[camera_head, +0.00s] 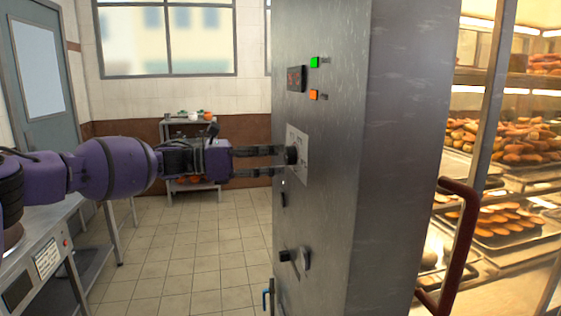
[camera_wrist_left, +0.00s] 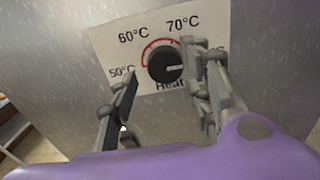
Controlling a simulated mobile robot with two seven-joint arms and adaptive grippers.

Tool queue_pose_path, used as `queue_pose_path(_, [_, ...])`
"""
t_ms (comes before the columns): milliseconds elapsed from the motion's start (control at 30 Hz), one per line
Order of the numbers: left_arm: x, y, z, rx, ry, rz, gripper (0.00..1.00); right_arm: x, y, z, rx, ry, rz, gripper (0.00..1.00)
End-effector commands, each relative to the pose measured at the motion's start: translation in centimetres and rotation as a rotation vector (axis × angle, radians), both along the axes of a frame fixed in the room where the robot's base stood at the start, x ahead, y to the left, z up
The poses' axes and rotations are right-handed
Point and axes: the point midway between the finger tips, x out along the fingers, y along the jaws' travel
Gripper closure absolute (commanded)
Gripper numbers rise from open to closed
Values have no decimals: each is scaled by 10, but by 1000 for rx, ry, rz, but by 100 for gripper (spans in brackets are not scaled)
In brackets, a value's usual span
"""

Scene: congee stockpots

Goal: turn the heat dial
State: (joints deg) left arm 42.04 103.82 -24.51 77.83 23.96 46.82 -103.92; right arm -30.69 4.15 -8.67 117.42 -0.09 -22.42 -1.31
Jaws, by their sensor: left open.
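The heat dial (camera_head: 291,155) is a round black knob on a white plate (camera_head: 303,143) on the grey metal cabinet side. In the left wrist view the dial (camera_wrist_left: 165,62) has a pale pointer line toward the right and a red arc above it. The plate (camera_wrist_left: 115,60) reads 50°C, 60°C and 70°C, with "Heat" partly hidden below the dial. My left gripper (camera_head: 281,160) is open, its fingers pointing at the dial with the tips close to it. My right gripper is not in view.
The cabinet (camera_head: 335,215) also carries a display (camera_head: 296,78), a green button (camera_head: 314,62), an orange button (camera_head: 314,95) and a lower knob (camera_head: 304,258). A red handle (camera_head: 462,235) and lit food shelves stand at right. Tiled floor (camera_head: 190,245) is open behind my arm.

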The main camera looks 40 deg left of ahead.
Motion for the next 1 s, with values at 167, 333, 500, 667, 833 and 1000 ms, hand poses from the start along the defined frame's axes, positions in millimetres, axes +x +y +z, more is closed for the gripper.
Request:
queue_pose_path(167, [11,-10,0,-2,-1,0,55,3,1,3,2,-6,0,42])
queue_pose_path(333, [17,-14,0,0,1,0,55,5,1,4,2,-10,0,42])
queue_pose_path(500, [18,-15,-1,-1,2,0,55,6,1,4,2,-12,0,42])
queue_pose_path(667, [18,-15,-1,0,3,1,56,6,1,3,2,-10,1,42])
queue_pose_path(833, [18,-15,-1,0,3,1,78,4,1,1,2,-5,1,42])
queue_pose_path(1000, [18,-14,0,0,1,4,95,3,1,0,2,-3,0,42])
